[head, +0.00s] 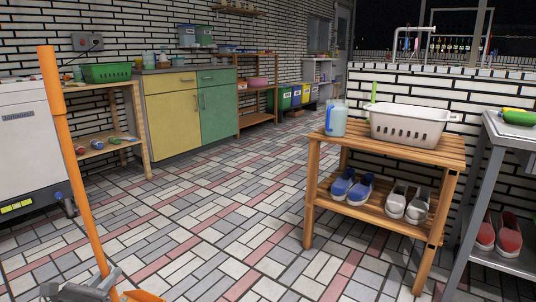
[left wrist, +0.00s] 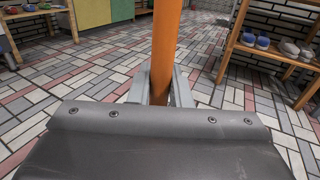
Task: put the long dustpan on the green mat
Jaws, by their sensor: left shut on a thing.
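The long dustpan (head: 67,140) is orange, with a tall pole standing nearly upright and tilted slightly at the left of the head view. A bit of orange (head: 142,296), likely its pan, shows at the bottom edge; the rest is cut off. My left gripper (head: 98,285) is at the bottom left, shut on the pole low down. In the left wrist view the orange pole (left wrist: 165,50) rises between the two grey fingers of my left gripper (left wrist: 160,88). No green mat shows in either view. My right gripper is not in view.
A wooden bench (head: 325,185) with a white basket (head: 408,124), a blue jug and shoes stands right of centre. A grey metal table (head: 487,160) is at far right. A white machine (head: 30,145) and wooden shelf (head: 140,125) are at left. The tiled floor between is clear.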

